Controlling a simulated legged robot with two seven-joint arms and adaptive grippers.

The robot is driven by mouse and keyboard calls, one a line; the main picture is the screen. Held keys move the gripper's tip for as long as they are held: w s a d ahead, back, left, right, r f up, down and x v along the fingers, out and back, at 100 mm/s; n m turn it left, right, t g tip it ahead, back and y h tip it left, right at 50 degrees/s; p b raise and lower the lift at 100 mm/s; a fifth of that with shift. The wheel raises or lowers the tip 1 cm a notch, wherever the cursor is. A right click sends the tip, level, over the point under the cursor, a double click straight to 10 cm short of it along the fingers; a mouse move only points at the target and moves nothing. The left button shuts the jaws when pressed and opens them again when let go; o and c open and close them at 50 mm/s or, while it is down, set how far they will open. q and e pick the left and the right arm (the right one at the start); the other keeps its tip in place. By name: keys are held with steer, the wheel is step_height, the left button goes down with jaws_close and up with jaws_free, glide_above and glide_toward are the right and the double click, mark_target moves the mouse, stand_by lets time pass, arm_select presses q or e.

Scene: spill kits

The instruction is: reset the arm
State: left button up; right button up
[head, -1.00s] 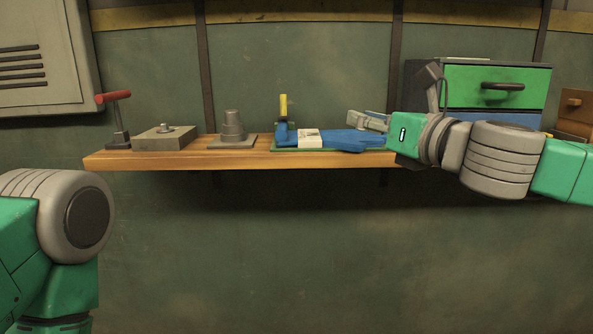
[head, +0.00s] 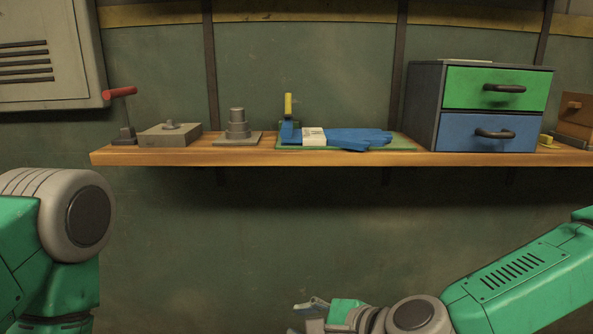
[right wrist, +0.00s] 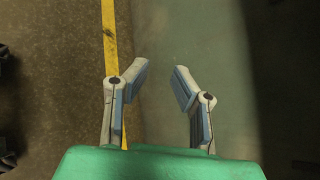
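My right gripper (head: 310,306) is low at the bottom of the head view, below and in front of the shelf and clear of it. In the right wrist view my right gripper (right wrist: 160,82) has its two fingers apart with nothing between them, over bare floor. My left arm shows at the left edge of the head view, but its gripper is out of view.
The space below the shelf is clear.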

steer(key=s+d+f+n+g+h, duration=0.25)
steer(key=s+f+n, duration=0.25)
steer(key=s+f, duration=0.45)
steer(key=s+d+f+n+g+h, duration=0.4)
steer(key=s+d+f+n, duration=0.5)
steer(key=s+d+f, duration=0.4)
steer(key=s+d+f+n+h, duration=0.25)
steer(key=d+n, duration=0.25)
steer(key=d, duration=0.6)
step_height(320, 180, up, 19)
steer(key=p, duration=1.8)
steer(key=shift+d+f+g, duration=0.2)
steer(key=shift+d+g, duration=0.15)
